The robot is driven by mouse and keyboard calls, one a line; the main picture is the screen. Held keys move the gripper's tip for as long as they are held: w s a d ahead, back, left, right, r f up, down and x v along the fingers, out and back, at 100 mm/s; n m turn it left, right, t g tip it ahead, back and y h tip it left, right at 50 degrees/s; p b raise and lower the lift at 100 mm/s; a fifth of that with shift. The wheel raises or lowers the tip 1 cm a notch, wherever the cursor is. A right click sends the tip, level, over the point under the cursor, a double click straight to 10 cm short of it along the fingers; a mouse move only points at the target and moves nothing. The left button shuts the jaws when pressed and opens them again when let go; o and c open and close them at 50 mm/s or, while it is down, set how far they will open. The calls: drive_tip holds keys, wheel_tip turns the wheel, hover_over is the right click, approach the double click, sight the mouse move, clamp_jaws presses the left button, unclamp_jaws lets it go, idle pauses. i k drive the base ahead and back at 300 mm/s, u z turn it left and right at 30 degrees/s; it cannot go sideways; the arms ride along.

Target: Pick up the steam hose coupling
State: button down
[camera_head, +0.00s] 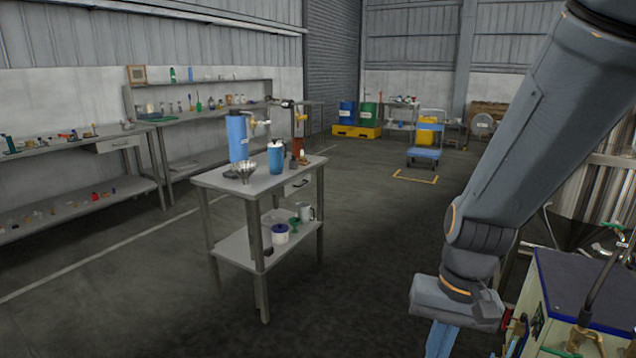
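I cannot pick out the steam hose coupling for certain; many fittings in view are too small to tell. Small items lie on the left workbench (60,153) and its lower shelf. The small steel table (262,185) in the middle holds a tall blue cylinder (237,140), a blue jug (275,158), a metal funnel (246,170) and small brass-coloured fittings. My gripper (440,345) hangs at the lower right, pointing down, apart from the table. Its tips are cut off by the bottom edge, so its opening is hidden.
A dark-blue-topped cabinet (580,285) with hoses and fittings stands close at the lower right, beside my arm. Blue (347,112) and green (368,113) drums and a blue trolley (425,153) stand at the back. The floor between table and trolley is clear.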

sight(583, 319)
drive_tip(key=z, duration=1.45)
drive_tip(key=k, duration=0.35)
drive_tip(key=z, duration=0.85)
drive_tip(key=i, duration=0.8)
drive_tip(key=u, duration=0.6)
drive_tip(key=i, duration=0.8)
drive_tip(key=u, duration=0.7)
